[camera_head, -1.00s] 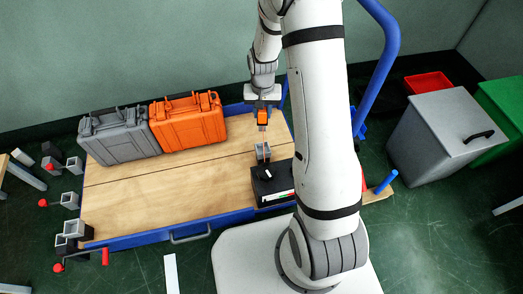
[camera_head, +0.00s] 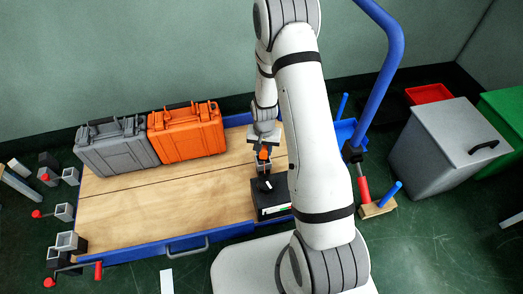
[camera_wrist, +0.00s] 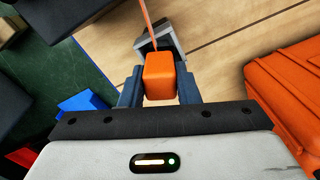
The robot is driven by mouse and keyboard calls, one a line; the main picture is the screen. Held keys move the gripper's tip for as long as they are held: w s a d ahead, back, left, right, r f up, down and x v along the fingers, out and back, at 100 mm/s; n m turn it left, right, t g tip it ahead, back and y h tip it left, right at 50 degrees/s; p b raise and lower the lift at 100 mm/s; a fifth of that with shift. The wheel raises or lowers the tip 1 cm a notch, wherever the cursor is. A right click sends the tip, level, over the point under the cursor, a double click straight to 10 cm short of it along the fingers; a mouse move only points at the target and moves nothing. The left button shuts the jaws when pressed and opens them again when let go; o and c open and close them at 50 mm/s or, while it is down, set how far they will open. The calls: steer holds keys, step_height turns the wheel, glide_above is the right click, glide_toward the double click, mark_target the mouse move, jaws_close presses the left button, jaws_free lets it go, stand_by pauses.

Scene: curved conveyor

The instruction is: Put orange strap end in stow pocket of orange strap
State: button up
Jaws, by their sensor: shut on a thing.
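The orange strap end (camera_wrist: 159,76) is a small orange block between the fingers of my gripper (camera_wrist: 160,92) in the wrist view. My gripper is shut on it. A thin orange strap (camera_wrist: 146,18) runs from the block towards the top of the picture. A grey square-framed pocket (camera_wrist: 166,38) lies just beyond the block, and the strap crosses it; I cannot tell whether block and pocket touch. In the head view my gripper (camera_head: 264,157) is low over the wooden deck, with the orange end (camera_head: 264,154) showing and the pocket mostly hidden.
A black box (camera_head: 272,200) stands close in front of my gripper on the wooden deck (camera_head: 170,205). An orange case (camera_head: 186,135) and a grey case (camera_head: 117,147) stand at the back left. A blue handle rail (camera_head: 392,60) rises on the right. The deck's left middle is clear.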

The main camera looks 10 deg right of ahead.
steer(key=o, duration=1.1)
steer(key=s+r+n+p, duration=0.1)
steer(key=s+r, duration=0.2)
steer(key=r, duration=0.7)
steer(key=s+r+p, duration=0.2)
steer(key=s+r, duration=0.1)
steer(key=r, duration=0.6)
steer(key=s+r+n+p, duration=0.1)
steer(key=s+r, duration=0.2)
steer(key=r, duration=0.7)
steer(key=s+r, duration=0.2)
steer(key=s, duration=0.2)
steer(key=s+r+n, duration=0.1)
steer(key=s+r, duration=0.2)
steer(key=s, duration=0.1)
steer(key=s+a+r+n+t, duration=0.1)
steer(key=s+r, duration=0.2)
steer(key=s, duration=0.1)
